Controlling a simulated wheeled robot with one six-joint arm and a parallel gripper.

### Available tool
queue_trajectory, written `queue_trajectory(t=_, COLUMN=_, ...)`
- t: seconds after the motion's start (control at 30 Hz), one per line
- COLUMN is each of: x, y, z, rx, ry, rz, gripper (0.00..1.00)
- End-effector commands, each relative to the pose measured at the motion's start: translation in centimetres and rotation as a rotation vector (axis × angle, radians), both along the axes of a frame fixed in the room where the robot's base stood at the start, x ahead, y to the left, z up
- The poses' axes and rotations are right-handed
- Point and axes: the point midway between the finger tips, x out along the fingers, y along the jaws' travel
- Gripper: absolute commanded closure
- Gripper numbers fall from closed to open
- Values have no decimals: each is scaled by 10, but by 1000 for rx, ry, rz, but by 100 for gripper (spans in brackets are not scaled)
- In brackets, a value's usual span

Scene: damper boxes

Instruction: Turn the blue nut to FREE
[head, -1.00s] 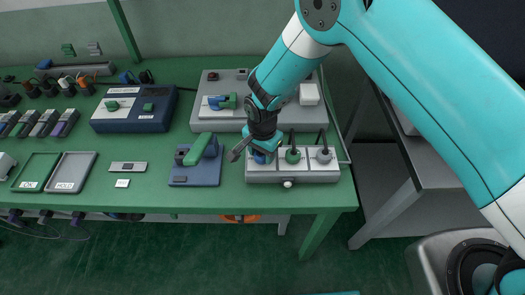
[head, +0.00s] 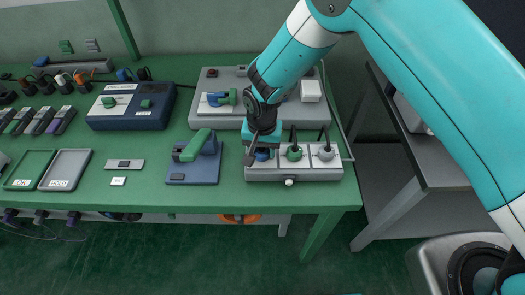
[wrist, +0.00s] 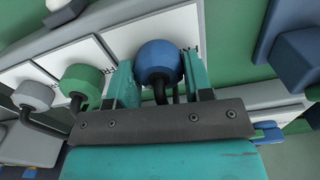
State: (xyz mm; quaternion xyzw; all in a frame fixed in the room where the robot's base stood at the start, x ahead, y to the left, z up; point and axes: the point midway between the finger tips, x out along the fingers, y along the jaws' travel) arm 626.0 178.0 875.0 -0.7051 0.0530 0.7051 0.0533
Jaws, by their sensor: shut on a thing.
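The blue nut (head: 262,155) is at the left end of a pale box (head: 318,172) at the table's front right. My gripper (head: 261,149) reaches down onto it and hides much of it in the head view. In the wrist view the blue nut (wrist: 159,60) sits between my two teal fingers (wrist: 160,70), and they are shut on it. A dark bent rod shows below the nut. The lettering on the white panel beside it is mostly hidden, so I cannot read the nut's setting.
A green nut (head: 294,153) and a grey nut (head: 326,152), each with a dark rod, stand to the right on the same box. A blue block with a green handle (head: 196,147) is to the left. A larger grey box (head: 225,123) stands behind.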

Motion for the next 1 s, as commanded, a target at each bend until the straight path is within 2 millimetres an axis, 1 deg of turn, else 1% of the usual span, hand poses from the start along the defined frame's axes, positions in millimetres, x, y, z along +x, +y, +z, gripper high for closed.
queue_trajectory(t=0.03, x=0, y=0, z=-2, rx=-2, ry=0, rz=44, gripper=77)
queue_trajectory(t=1.0, x=-2, y=2, z=-1, rx=-3, ry=3, rz=963, gripper=77)
